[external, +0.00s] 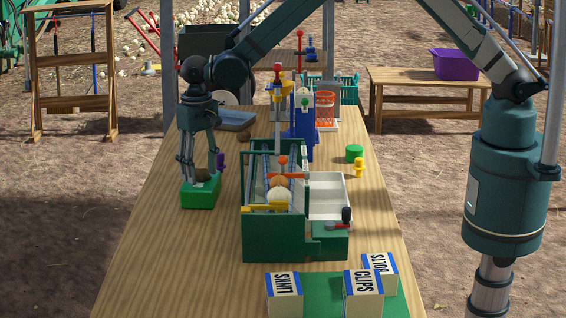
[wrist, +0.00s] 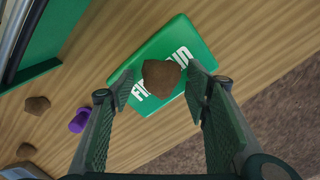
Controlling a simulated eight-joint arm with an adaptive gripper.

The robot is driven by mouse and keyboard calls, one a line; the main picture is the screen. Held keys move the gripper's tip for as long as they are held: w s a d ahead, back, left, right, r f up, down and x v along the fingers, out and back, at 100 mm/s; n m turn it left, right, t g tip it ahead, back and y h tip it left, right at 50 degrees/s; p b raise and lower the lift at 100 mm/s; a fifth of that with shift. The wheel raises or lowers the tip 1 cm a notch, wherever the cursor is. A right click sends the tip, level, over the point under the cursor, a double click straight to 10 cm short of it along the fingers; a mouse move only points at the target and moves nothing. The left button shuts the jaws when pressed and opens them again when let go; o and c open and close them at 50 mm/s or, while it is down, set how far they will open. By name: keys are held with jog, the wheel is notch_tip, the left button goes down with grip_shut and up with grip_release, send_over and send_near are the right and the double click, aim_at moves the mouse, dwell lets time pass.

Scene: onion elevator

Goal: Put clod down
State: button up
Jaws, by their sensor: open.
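A brown clod (wrist: 161,78) sits over the lid of a green first-aid box (wrist: 192,42) in the wrist view. My gripper (wrist: 160,87) is open, with one finger on each side of the clod and a visible gap at both fingertips. In the external view my gripper (external: 202,170) points down over the green box (external: 200,196) on the left side of the table. The clod (external: 202,175) shows between the fingers, low at the box top; it appears to rest there, though the fingers partly hide it.
A purple object (wrist: 80,121) and more brown clods (wrist: 37,105) lie on the table beside the box. The green elevator machine (external: 274,238) stands to the right, with a white tray (external: 329,188) beyond it. The table's left front (external: 170,255) is clear.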

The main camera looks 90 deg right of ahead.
jog(key=shift+r, duration=0.1)
notch_tip(320, 180, up, 12)
dwell(0.6)
dwell(0.6)
jog(key=s+r+n+t, duration=0.4)
jog(key=s+r, duration=1.8)
jog(key=s, duration=0.3)
jog(key=s+f+n+t, duration=0.1)
jog(key=s+n+t, duration=0.2)
jog(key=s, duration=2.4)
jog(key=shift+d+f+n, duration=0.25)
jog(key=shift+f+n, duration=0.15)
jog(key=shift+n, duration=0.6)
